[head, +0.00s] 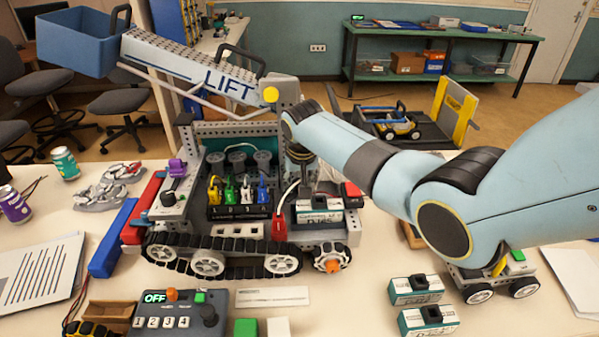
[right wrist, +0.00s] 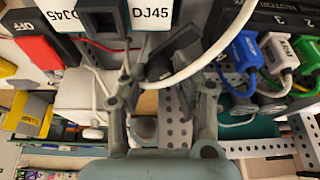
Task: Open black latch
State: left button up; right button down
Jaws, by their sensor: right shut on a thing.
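The robot model (head: 235,228) on tracks stands on the table in the head view. A white-labelled block (head: 320,217) sits in its right side. The label reads DJ45 in the right wrist view (right wrist: 150,15). My right gripper (head: 303,168) reaches down behind this block from above. In the right wrist view my right gripper (right wrist: 160,72) has its fingers just below the block, closed around a small dark piece, apparently the black latch (right wrist: 158,66). Fingers and a white cable partly hide it, so its position is unclear. My left gripper is not in view.
A white cable (right wrist: 215,48) loops across the fingers. Coloured plugs (head: 238,192) stand left of the gripper, and a red switch (head: 352,190) is at its right. A control box (head: 180,315) reading OFF and two spare blocks (head: 416,289) lie in front.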

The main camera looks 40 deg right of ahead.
jog(key=shift+m+h, duration=0.3)
jog(key=shift+m, duration=0.6)
jog(key=m+g+h, duration=0.1)
jog(key=m, duration=0.1)
jog(key=shift+w+a+m, duration=0.1)
jog(key=shift+m, duration=0.3)
jog(key=shift+w+m+g+h+b, duration=0.15)
jog(key=shift+m+g+b, duration=0.25)
jog(key=shift+m+b, duration=0.65)
jog(key=shift+s+m+g+h+b, duration=0.1)
jog(key=shift+m+g+h+b, duration=0.25)
jog(key=shift+m, duration=1.1)
jog(key=c, duration=1)
grip_release()
jog(key=shift+r, duration=0.1)
jog(key=w+v, duration=0.1)
jog(key=v, duration=1.1)
jog(key=shift+s, duration=0.3)
